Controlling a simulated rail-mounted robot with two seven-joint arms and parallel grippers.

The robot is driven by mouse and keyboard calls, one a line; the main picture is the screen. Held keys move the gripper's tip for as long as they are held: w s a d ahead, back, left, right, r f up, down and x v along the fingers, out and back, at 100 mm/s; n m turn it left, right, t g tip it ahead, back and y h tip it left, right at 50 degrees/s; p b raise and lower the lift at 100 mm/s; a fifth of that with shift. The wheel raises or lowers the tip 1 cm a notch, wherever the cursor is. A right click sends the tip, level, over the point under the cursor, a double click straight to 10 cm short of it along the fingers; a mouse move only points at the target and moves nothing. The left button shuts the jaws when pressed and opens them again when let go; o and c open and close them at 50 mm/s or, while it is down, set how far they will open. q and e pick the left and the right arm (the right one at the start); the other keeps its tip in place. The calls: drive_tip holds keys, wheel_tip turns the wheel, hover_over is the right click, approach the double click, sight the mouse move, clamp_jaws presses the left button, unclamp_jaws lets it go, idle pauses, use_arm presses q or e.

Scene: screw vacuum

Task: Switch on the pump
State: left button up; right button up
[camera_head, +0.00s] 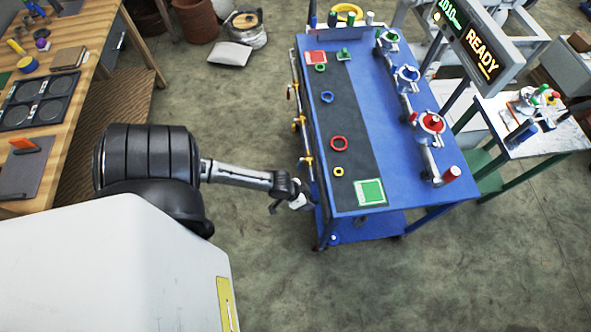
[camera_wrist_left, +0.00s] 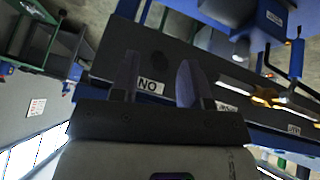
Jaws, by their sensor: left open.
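My left gripper (camera_head: 288,203) is at the left side of the blue cart (camera_head: 412,160), near its front left corner. In the left wrist view my left gripper (camera_wrist_left: 158,62) shows two dark fingers, apart, with nothing between them. A white label reading "NO" (camera_wrist_left: 149,87) shows behind and between the fingers, its rest hidden. I cannot tell which part is the pump or its switch. A pipe with yellow-handled valves (camera_head: 298,124) runs along the cart's left side; yellow fittings (camera_wrist_left: 266,97) show at right in the wrist view. My right gripper is not in view.
The cart top holds a dark mat with coloured rings, a red square (camera_head: 316,57), a green square (camera_head: 370,192), and valves with green, blue and red (camera_head: 431,124) tops. A display reads "READY" (camera_head: 482,52). A wooden bench (camera_head: 85,62) stands left. Floor between is clear.

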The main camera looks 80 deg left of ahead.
use_arm(q)
drive_tip(key=p+v, duration=0.1)
drive_tip(key=v, duration=0.8)
drive_tip(key=shift+s+r+p, duration=0.15)
drive_tip(key=shift+r+p, duration=0.15)
drive_tip(key=shift+a, duration=0.1)
